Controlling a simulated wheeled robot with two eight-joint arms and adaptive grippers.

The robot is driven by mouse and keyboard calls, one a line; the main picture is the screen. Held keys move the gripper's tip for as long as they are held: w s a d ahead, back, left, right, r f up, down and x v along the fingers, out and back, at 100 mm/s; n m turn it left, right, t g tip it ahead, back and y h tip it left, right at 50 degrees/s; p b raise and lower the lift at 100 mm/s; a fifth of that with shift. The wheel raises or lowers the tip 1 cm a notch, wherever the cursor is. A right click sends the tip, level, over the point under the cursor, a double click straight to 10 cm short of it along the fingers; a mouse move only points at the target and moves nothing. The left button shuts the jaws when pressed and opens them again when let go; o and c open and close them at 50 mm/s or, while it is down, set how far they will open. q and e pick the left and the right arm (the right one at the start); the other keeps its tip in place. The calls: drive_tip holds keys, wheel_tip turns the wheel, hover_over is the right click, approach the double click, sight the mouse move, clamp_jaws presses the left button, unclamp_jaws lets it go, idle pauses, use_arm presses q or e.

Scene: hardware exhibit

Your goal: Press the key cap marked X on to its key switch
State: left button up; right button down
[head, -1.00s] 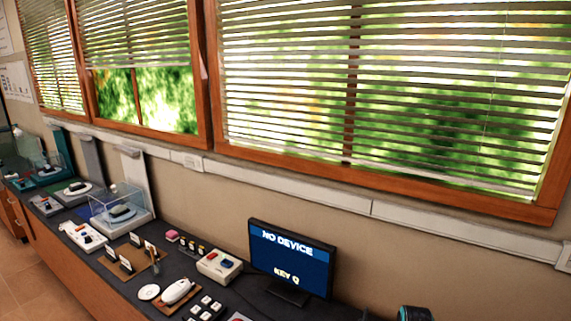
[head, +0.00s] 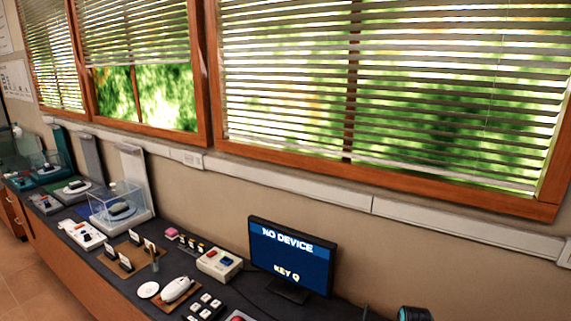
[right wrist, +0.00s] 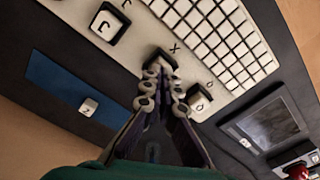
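In the right wrist view my right gripper (right wrist: 162,82) reaches in from the bottom, its fingertips close together at a dark key switch (right wrist: 165,54) beside a printed X on a pale keyboard panel (right wrist: 143,50). The fingers cover most of that switch. A pale patch shows between the tips; I cannot tell whether it is the X key cap. Another key cap (right wrist: 198,101) sits in a dark housing just right of the fingers. My left gripper is not in view, and neither gripper shows in the head view.
A large white key (right wrist: 107,24) stands upper left of the gripper. A small cap (right wrist: 88,107) lies on a blue mat (right wrist: 57,88). A grey framed panel (right wrist: 266,123) is at right. In the head view a monitor (head: 290,256) reads "NO DEVICE" and "KEY Q"; exhibits crowd the counter.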

drive_tip(key=shift+f, duration=0.3)
drive_tip(key=shift+r, duration=0.2)
drive_tip(key=shift+r+p, duration=2.45)
drive_tip(key=shift+r, duration=0.95)
drive_tip(key=s+a+r+t+b, duration=0.3)
drive_tip(key=s+a+r+t, duration=0.4)
drive_tip(key=s+a+r, duration=0.2)
drive_tip(key=shift+s+a+r, duration=0.3)
drive_tip(key=shift+s+a, duration=0.5)
drive_tip(key=shift+s, duration=0.25)
